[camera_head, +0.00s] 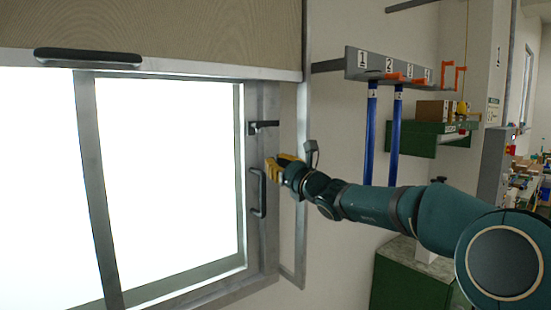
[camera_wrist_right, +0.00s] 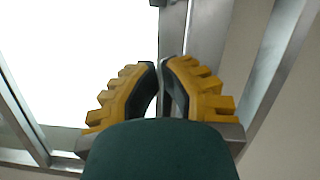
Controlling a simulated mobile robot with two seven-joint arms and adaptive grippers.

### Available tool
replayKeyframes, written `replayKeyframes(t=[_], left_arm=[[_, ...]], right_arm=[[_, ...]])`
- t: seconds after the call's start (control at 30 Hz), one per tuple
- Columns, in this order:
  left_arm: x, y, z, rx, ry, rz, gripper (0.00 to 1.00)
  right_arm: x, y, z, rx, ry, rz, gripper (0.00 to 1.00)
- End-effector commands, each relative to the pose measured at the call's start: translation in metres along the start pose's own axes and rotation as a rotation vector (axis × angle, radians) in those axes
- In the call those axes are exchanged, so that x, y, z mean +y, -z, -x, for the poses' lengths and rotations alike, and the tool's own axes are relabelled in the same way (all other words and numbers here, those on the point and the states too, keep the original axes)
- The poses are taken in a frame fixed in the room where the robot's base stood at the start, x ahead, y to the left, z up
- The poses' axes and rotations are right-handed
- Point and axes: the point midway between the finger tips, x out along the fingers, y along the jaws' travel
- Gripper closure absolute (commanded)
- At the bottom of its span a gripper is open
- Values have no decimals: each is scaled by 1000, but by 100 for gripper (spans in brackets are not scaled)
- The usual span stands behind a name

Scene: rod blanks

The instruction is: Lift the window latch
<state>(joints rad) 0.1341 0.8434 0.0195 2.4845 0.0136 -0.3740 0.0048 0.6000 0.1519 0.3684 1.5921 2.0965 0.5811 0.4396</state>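The window latch (camera_head: 263,126) is a small dark lever on the right side of the grey window frame; it lies roughly level. Below it on the same frame is a dark upright pull handle (camera_head: 258,192). My right gripper (camera_head: 272,164), with yellow-backed fingers, is below the latch, near the top of the pull handle. I cannot tell whether it touches the frame. In the right wrist view its fingertips (camera_wrist_right: 162,64) are close together with a narrow gap, and nothing is clearly held. The latch is not recognisable there. My left gripper is not in view.
A tan blind (camera_head: 170,25) with a dark handle bar (camera_head: 87,56) covers the window's top. On the right, a numbered wall rack (camera_head: 385,68) holds blue rods (camera_head: 371,130). A green shelf (camera_head: 425,136) and a green cabinet (camera_head: 400,285) stand beyond my arm.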

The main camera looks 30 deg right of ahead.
Motion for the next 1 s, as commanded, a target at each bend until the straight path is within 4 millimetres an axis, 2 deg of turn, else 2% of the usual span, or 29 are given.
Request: replayKeyframes(t=[0.1,0.4,0.5,0.6,1.0], left_arm=[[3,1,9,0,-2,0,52],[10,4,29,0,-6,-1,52],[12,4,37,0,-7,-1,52],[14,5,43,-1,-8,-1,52],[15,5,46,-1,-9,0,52]], right_arm=[[1,-2,-25,-2,-3,-3,100],[1,-2,-78,-1,-3,-2,100],[0,-22,-80,-2,0,1,100],[0,-31,-82,-2,-1,1,100],[0,-39,-84,0,0,1,100]])
